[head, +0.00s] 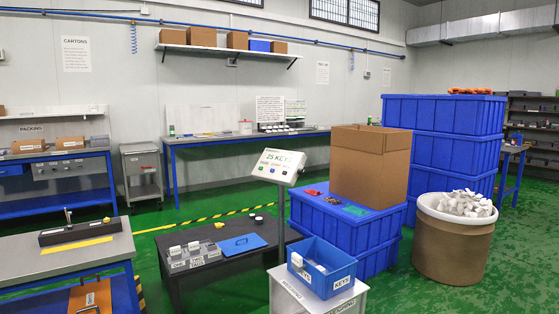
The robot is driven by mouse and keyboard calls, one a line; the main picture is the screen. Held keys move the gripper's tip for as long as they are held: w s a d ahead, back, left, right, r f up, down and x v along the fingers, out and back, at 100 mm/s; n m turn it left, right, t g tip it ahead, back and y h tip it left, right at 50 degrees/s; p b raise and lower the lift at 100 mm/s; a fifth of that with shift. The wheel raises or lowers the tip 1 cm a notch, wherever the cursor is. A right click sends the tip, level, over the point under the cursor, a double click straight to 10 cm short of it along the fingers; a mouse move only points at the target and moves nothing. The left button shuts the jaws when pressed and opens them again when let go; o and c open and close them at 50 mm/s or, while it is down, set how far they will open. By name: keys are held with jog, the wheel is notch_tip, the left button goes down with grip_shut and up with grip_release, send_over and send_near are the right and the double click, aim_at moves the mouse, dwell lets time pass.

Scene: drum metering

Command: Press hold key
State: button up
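A weighing indicator (279,166) with a pale casing stands on a dark post near the middle of the head view. Large dark characters on its face seem to read "25 KEYS". A row of small coloured marks lies below them, probably keys. Their labels are too small to read, so I cannot tell which one is the hold key. My gripper is not in view.
A blue bin (322,268) marked KEYS sits on a pale stand below the indicator. A low dark table (180,279) holds small white boxes and a blue lid. Blue crates (345,222) carry an open carton (371,165). A drum (450,247) stands right.

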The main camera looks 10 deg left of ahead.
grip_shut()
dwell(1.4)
